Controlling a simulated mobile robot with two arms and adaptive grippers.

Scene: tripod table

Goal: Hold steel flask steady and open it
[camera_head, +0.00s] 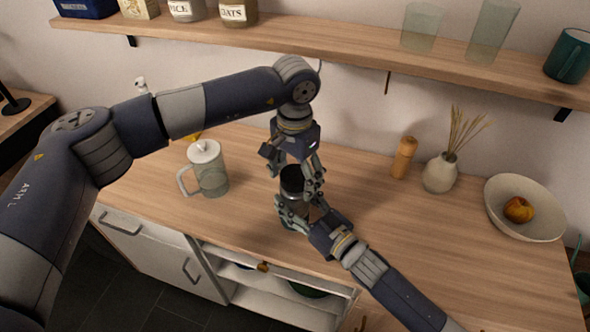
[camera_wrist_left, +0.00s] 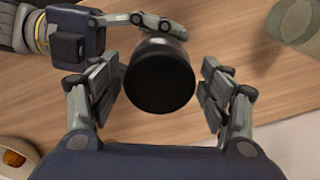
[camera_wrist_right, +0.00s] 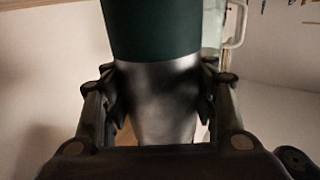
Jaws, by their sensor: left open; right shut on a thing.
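The steel flask (camera_head: 297,203) stands on the wooden counter with a black lid (camera_head: 292,176) on top. In the right wrist view, the flask (camera_wrist_right: 152,30) shows a dark green part and a bare steel part. My right gripper (camera_head: 303,209) is shut on the flask body; in its wrist view the fingers press both sides of the steel part. My left gripper (camera_head: 299,172) is open above the flask. In the left wrist view the round lid (camera_wrist_left: 160,80) sits between its spread fingers, with a gap on each side. The fingers partly hide the flask in the head view.
A lidded glass pitcher (camera_head: 213,180) stands left of the flask. To the right are a wooden mill (camera_head: 404,158), a vase (camera_head: 440,173) with dry stalks and a bowl (camera_head: 540,232) with fruit. A shelf (camera_head: 340,52) runs above.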

